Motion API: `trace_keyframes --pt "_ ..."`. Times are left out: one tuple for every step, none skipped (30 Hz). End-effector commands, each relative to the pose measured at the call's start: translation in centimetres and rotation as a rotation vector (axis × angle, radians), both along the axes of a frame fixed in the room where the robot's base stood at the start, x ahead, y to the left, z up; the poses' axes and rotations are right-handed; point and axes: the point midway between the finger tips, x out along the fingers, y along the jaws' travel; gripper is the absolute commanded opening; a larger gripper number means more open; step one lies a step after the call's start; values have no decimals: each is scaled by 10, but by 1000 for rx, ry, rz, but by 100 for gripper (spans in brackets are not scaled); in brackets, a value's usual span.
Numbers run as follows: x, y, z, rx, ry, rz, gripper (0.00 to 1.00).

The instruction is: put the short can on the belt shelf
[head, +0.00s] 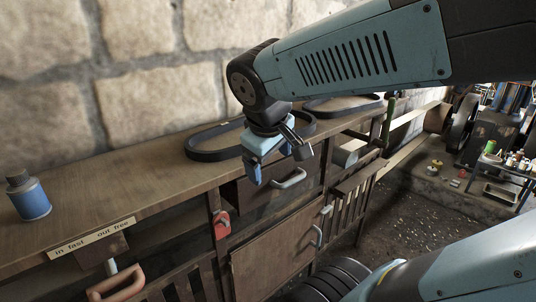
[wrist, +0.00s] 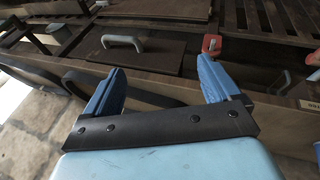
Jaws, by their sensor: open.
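A short blue can (head: 31,201) with a dark cap stands upright on the wooden bench top at the far left of the head view. A sliver of blue at the right edge of the wrist view may be the same can. My gripper (head: 277,168) hangs in front of the bench's front edge, well to the right of the can, and holds nothing. Its two blue fingers are spread apart in the wrist view (wrist: 162,72). A black belt loop (head: 205,154) lies on the bench top behind my gripper, partly hidden by it. I cannot tell which surface is the belt shelf.
A second belt loop (head: 343,104) lies farther along the bench. Drawer handles (head: 289,179) and a tan handle (head: 116,285) stick out from the bench front. A red part (head: 221,224) hangs there too. The bench top (head: 120,185) between can and near belt is clear.

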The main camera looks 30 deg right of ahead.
Motion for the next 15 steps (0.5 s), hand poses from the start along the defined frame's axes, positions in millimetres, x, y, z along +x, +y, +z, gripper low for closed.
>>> trace_keyframes --pt "-6 1 5 84 -38 -66 90" --pt "-9 2 8 131 -56 -100 90" --pt "-12 4 11 190 -79 -141 90" --pt "-14 6 13 228 -93 -168 90" --pt "-16 7 16 262 -108 -191 90" --pt "-17 9 18 301 -124 -216 90" --pt "-18 10 20 324 -134 -232 90" --pt "-19 11 21 345 -142 -244 90" --pt "-19 13 23 365 -151 -257 90" --pt "-20 14 24 375 -155 -264 90" --pt "-20 14 24 383 -158 -269 90" --pt "-20 14 25 388 -160 -272 90" --pt "-20 15 25 390 -159 -273 90" --pt "-20 15 25 390 -159 -273 90" --pt "-20 15 25 390 -159 -273 90"
